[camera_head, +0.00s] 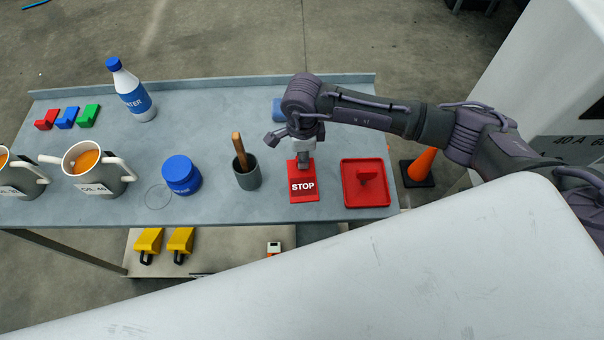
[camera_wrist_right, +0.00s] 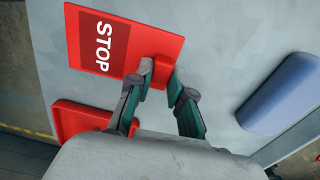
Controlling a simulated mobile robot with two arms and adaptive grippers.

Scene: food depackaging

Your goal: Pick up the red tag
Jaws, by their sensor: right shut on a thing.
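The red tag (camera_head: 304,190) marked STOP lies flat at or just above the grey table, right of the middle. It also shows in the right wrist view (camera_wrist_right: 87,45), with a raised red grip at its edge. My right gripper (camera_head: 304,161) is over the tag's far end. In the wrist view its fingers (camera_wrist_right: 161,72) are shut on the red grip. I cannot tell whether the tag touches the table. My left gripper is not in view.
A red tray (camera_head: 349,200) with an upright red piece stands right of the tag. A grey cup (camera_head: 248,179) with a wooden handle is on its left. A blue-lidded jar (camera_head: 181,173), mugs, a water bottle (camera_head: 136,97) and coloured blocks stand further left. A blue object (camera_wrist_right: 280,95) lies behind.

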